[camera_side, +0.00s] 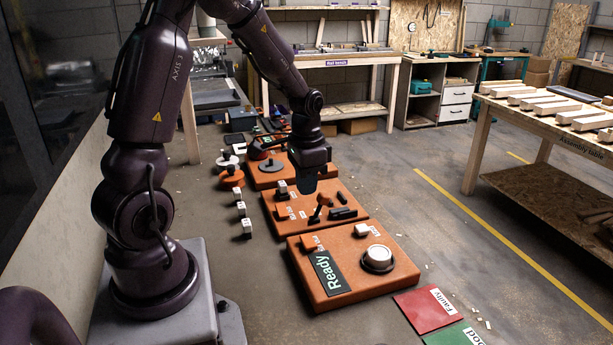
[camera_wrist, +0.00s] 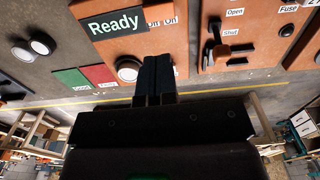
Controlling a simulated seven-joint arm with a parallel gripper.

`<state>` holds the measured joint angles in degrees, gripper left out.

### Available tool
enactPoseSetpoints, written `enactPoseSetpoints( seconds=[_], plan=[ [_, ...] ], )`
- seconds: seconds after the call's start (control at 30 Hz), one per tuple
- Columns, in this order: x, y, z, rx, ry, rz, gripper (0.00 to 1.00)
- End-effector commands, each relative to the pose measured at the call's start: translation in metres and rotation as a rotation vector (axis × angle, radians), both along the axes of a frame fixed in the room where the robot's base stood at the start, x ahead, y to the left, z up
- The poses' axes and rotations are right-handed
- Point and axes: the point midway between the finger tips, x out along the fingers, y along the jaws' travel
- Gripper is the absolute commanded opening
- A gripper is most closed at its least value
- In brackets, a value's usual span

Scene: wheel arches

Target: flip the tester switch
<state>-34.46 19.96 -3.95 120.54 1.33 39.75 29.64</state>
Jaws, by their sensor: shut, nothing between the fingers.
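In the side view my gripper (camera_side: 308,178) hangs above the middle board, apart from the tester.
The middle orange board (camera_side: 351,215) carries a lever (camera_side: 322,203) with "Open" and "Shut" labels in the wrist view. A third board (camera_side: 262,181) lies behind it. Small white blocks (camera_side: 241,209) stand left. Red (camera_side: 424,312) and green (camera_side: 452,336) mats lie in front.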

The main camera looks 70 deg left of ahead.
Motion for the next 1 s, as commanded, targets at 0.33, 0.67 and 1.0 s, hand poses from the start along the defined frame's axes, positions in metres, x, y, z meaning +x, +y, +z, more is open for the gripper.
enactPoseSetpoints(
  seconds=[0.33, 0.67, 1.0],
  plan=[
    [0.000, 0.000, 0.019, 0.000, 0.001, 0.000, 0.00],
    [0.002, -0.007, 0.018, 0.001, 0.001, -0.005, 0.00],
    [0.005, -0.015, 0.017, 0.004, 0.001, -0.001, 0.00]
  ],
)
